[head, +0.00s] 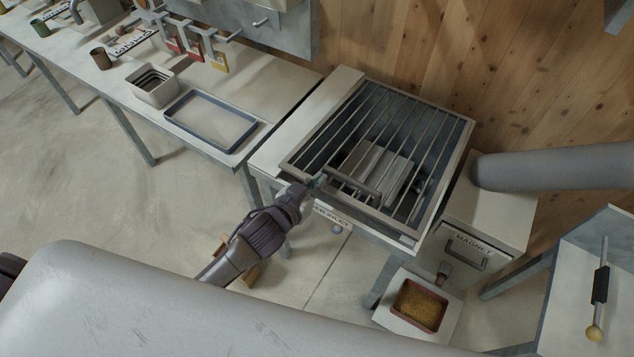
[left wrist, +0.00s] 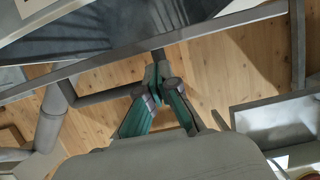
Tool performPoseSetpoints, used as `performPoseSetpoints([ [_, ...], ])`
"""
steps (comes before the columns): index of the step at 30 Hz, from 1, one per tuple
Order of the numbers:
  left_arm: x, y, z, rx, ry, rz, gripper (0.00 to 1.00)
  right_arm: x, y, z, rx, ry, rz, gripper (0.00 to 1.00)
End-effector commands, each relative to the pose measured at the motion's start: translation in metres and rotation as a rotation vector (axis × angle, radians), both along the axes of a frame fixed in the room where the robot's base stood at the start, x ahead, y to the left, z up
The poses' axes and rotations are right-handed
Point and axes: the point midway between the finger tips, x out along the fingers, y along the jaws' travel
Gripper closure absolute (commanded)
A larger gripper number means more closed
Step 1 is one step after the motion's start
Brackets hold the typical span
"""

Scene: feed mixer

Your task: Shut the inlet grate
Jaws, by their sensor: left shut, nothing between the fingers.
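The inlet grate (head: 447,118), a grey metal frame with parallel bars, lies over the inlet box in the head view. It looks flat or nearly flat, with a narrow dark gap below its front right edge; I cannot tell whether it is fully seated. Its bar handle (head: 357,190) is at the front edge and also shows in the left wrist view (left wrist: 105,95). My left gripper (head: 318,183) is shut and empty, at the handle's left end. In the left wrist view its green fingers (left wrist: 160,72) are together close to the handle; contact is unclear. My right gripper is not in view.
A magnet box (head: 490,232) and a grey pipe (head: 560,167) stand to the right. A red tray of grain (head: 420,304) sits below. At left, a bench holds a blue-rimmed tray (head: 210,121) and a metal bin (head: 153,86). A wooden wall (head: 400,40) closes the back.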

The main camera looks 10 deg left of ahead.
Motion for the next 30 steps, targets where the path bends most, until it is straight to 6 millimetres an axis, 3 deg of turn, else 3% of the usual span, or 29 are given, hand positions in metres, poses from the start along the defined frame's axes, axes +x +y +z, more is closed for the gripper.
performPoseSetpoints([
  [5,-0.001,0.0,-0.01,-0.001,0.001,0.0,1.0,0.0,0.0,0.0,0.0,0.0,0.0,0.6],
  [16,-0.002,0.0,-0.014,-0.002,-0.002,0.0,1.0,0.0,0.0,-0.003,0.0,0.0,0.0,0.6],
  [24,-0.004,0.0,-0.055,-0.025,-0.058,0.0,1.0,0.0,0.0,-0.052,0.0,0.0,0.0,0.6],
  [30,-0.005,0.001,-0.072,-0.035,-0.1,0.001,1.0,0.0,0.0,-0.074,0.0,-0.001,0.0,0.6],
])
